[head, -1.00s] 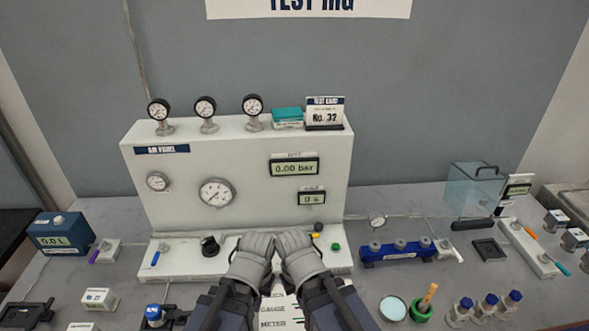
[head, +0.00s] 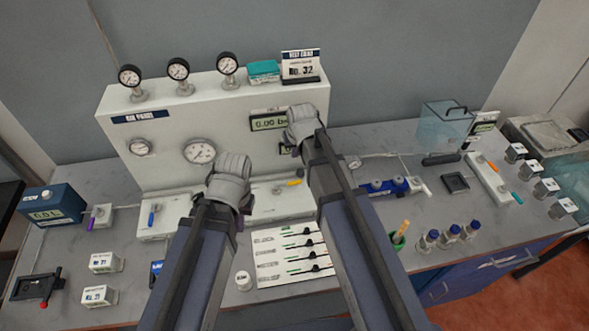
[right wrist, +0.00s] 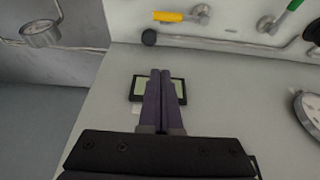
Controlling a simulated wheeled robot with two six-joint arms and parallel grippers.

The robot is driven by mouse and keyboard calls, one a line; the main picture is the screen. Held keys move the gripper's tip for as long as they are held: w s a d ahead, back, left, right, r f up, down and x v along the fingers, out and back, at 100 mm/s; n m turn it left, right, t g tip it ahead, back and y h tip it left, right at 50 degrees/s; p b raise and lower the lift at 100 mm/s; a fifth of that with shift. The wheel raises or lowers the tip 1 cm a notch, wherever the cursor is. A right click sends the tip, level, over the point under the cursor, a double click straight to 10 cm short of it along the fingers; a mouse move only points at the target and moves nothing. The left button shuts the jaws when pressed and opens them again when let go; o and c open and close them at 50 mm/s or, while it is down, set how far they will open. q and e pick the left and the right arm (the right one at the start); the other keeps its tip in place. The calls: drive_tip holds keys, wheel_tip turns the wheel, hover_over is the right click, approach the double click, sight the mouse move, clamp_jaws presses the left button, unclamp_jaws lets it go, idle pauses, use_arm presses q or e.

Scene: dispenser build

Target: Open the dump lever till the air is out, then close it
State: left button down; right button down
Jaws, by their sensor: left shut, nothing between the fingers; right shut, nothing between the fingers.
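A lever with a yellow handle (head: 295,183) sits on the white rig's (head: 115,165) front ledge. It also shows at the top of the right wrist view (right wrist: 168,16), beside a green-handled lever (right wrist: 294,5). A blue-handled lever (head: 151,216) stands at the ledge's left end. No readable label tells which is the dump lever. My left gripper (head: 240,215) is over the middle of the ledge, its fingers mostly hidden by its own wrist. My right gripper (right wrist: 166,76) is shut and empty before the panel, its fingers covering part of a small display (right wrist: 139,88).
The upper display (head: 268,123) starts 0.00, its end hidden by my right arm. Gauges (head: 199,151) line the panel. A card with slider strips (head: 275,265) lies in front. A blue box (head: 48,212) reading 0.0 L stands left. Bottles (head: 450,233) stand on the right.

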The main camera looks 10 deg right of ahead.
sight(289, 184)
use_arm(q)
drive_tip(key=shift+f, duration=0.15)
use_arm(e)
drive_tip(key=shift+f, duration=0.1)
